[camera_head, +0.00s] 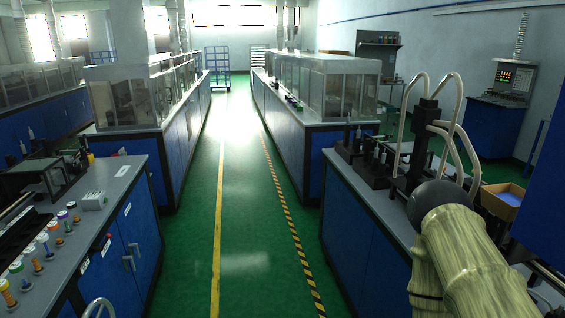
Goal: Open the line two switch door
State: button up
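No door in the camera_head view can be read as the line two switch door; the labels are too small. The near left bench has blue cabinet doors (137,228) on its aisle side, with two upright metal handles (132,256) and small white labels. They look shut. A small red knob (108,237) sits near the top of that side. My arm, in a pale yellow-green sleeve, shows at the lower right beside the right bench. My gripper is not in view.
A green aisle floor (235,215) runs clear between the benches, with yellow and striped lines. Colored spools (41,240) stand on the left bench. The right bench (349,185) holds black fixtures (372,160). A blue control cabinet (492,128) stands behind. A wheeled rack (217,66) is far off.

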aim_at(136, 221)
jog(key=z, duration=0.25)
jog(key=i, duration=1.7)
jog(key=u, duration=0.65)
jog(key=i, duration=1.1)
jog(key=u, duration=1.45)
jog(key=i, duration=0.45)
jog(key=u, duration=0.45)
